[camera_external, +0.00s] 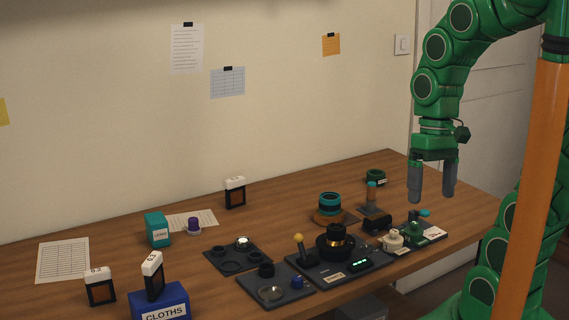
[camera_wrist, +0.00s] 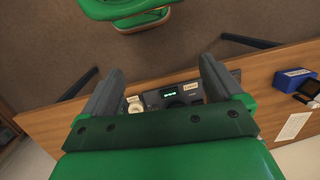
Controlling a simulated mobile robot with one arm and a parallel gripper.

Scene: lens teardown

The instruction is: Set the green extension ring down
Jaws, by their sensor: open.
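A short dark green ring with a pale label, which looks like the green extension ring (camera_external: 375,176), sits on the wooden table near its back right edge in the external view. My gripper (camera_external: 432,198) hangs fingers down to the right of the ring, raised above the table's right end. Its two grey fingers are apart with nothing between them. In the wrist view my gripper (camera_wrist: 161,68) is also open and empty. I cannot make out the ring in the wrist view.
Dark trays (camera_external: 238,256) and a blue cloths box (camera_external: 160,303) are further left. Bare table surrounds the ring.

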